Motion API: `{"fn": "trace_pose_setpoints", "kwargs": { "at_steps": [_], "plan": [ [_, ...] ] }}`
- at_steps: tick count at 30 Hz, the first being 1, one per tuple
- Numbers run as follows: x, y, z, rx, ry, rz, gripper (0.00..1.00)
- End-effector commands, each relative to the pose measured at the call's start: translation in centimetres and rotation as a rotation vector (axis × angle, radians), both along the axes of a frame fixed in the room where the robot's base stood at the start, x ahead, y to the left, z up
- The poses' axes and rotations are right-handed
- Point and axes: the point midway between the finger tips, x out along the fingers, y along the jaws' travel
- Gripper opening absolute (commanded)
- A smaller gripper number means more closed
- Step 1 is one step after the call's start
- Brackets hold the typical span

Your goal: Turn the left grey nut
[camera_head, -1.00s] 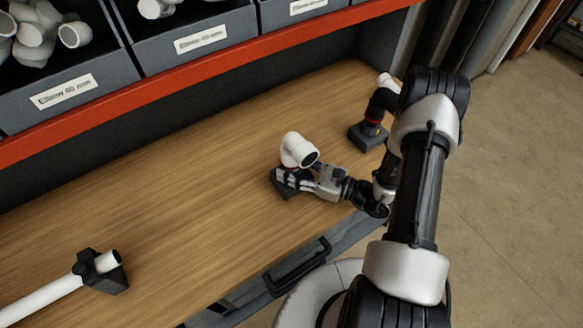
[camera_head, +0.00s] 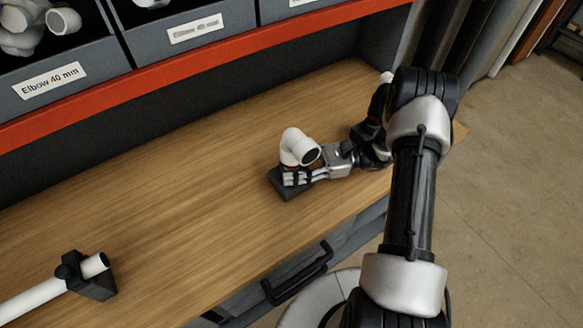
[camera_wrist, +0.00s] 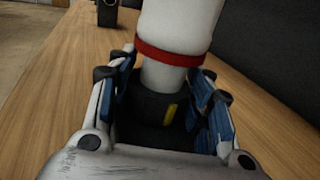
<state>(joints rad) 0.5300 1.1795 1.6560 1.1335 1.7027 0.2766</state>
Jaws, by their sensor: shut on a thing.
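The left grey nut (camera_wrist: 155,108) is dark, with a yellow mark on one side, and sits below a red ring (camera_wrist: 172,60) on a white elbow fitting (camera_head: 298,148). The fitting stands upright on a dark block (camera_head: 288,192) on the bench. My gripper (camera_wrist: 165,112) reaches in from the right, its fingers on both sides of the nut, shut on it. In the head view the fingers of my gripper (camera_head: 299,178) hide most of the nut. A second white fitting (camera_head: 386,77) stands farther right, mostly hidden by my arm.
A white pipe (camera_head: 35,298) lies in a black clamp block (camera_head: 90,278) at the bench's left. Grey bins (camera_head: 170,35) of white elbows sit above a red shelf edge (camera_head: 200,80) at the back. The wooden bench (camera_head: 170,200) between is clear.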

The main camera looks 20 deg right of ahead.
Motion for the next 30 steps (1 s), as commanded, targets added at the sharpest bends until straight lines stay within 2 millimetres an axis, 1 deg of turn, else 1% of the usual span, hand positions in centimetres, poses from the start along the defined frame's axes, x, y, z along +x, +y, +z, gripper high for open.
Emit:
{"fn": "trace_pose_setpoints", "kwargs": {
  "at_steps": [13, 14, 15, 23, 30],
  "plan": [
    [-0.05, 0.04, 0.01, 0.001, 0.001, 0.013, 0.23],
    [-0.05, 0.04, 0.01, 0.001, 0.001, 0.013, 0.47],
    [-0.05, 0.04, 0.02, 0.001, 0.001, 0.013, 0.50],
    [-0.02, 0.03, 0.02, 0.001, 0.000, 0.012, 0.67],
    [-0.01, 0.02, 0.02, 0.001, 0.000, 0.011, 0.68]
  ]
}}
